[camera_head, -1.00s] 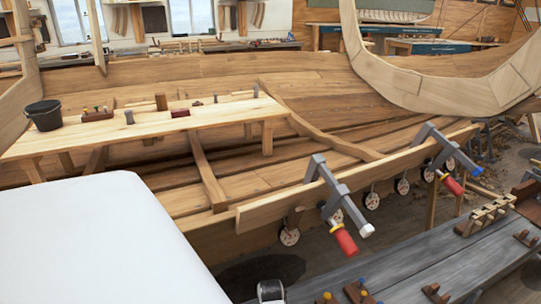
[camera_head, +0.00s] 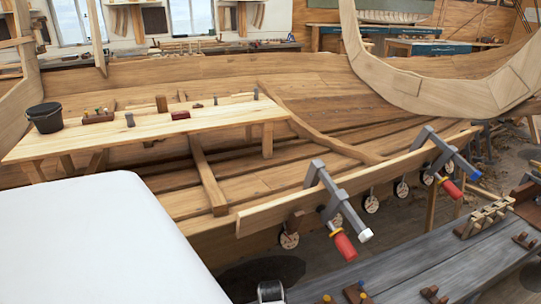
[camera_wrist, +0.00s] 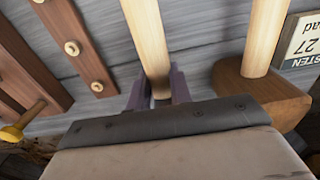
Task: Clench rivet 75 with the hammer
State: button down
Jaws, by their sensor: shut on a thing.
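In the wrist view my gripper (camera_wrist: 160,90) has its two purple fingers on either side of a pale wooden handle (camera_wrist: 148,45), shut on it. The handle runs up out of the picture. Its other end and any hammer head are hidden or out of view, so I cannot confirm which tool it is. Grey boards lie behind it. In the head view the clinker hull (camera_head: 300,92) spreads across the middle. Rivet 75 cannot be picked out in either view.
A second pale handle (camera_wrist: 265,35) and a brown wooden block (camera_wrist: 258,95) are close on the right. Two clamps with red handles (camera_head: 344,245) (camera_head: 452,189) stick out from the hull's near plank (camera_head: 270,210). A grey bench (camera_head: 430,260) and a plank table (camera_head: 70,143) flank the hull.

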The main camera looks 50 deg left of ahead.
jog(key=shift+r, duration=0.15)
notch_tip(320, 180, up, 8)
jog(key=p, duration=0.8)
jog(key=c, duration=1.8)
grip_release()
jog(key=shift+c, duration=0.2)
grip_shut()
